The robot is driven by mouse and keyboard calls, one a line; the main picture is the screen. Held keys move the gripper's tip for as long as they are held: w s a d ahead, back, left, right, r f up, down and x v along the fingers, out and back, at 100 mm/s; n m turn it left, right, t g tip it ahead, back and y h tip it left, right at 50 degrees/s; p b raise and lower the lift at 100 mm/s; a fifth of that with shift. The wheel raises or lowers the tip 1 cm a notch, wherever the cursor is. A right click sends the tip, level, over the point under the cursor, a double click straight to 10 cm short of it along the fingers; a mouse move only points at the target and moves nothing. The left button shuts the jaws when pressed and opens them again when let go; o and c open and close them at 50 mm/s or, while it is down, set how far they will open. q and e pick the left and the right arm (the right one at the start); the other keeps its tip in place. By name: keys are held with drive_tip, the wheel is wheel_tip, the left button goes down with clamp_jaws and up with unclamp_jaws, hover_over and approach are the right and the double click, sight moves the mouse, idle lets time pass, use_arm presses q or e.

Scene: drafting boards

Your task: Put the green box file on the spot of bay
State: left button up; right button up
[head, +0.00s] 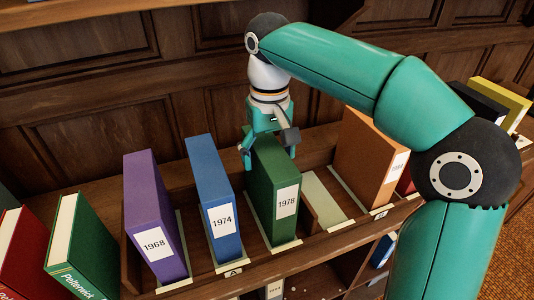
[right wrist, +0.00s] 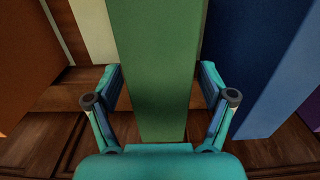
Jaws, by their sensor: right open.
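The green box file (head: 275,190), labelled 1978, stands upright on a cream pad in the shelf, right of a blue file. In the right wrist view the green file (right wrist: 158,65) rises between my two fingers. My right gripper (head: 268,152) is open at the top of the green file, with a finger on each side; I cannot tell whether they touch it. An empty cream spot (head: 325,198) lies just right of the green file, beyond a low divider. My left gripper is not in view.
The blue file (head: 212,190), labelled 1974, and a purple file (head: 152,215), labelled 1968, stand to the left. An orange file (head: 365,160) stands right of the empty spot. Green and red books (head: 80,245) are at far left. Wooden panelling (head: 130,70) rises behind.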

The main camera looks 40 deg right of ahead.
wheel_tip(320, 180, up, 12)
drive_tip(key=p, duration=0.3)
drive_tip(key=shift+p, duration=0.4)
idle(0.4)
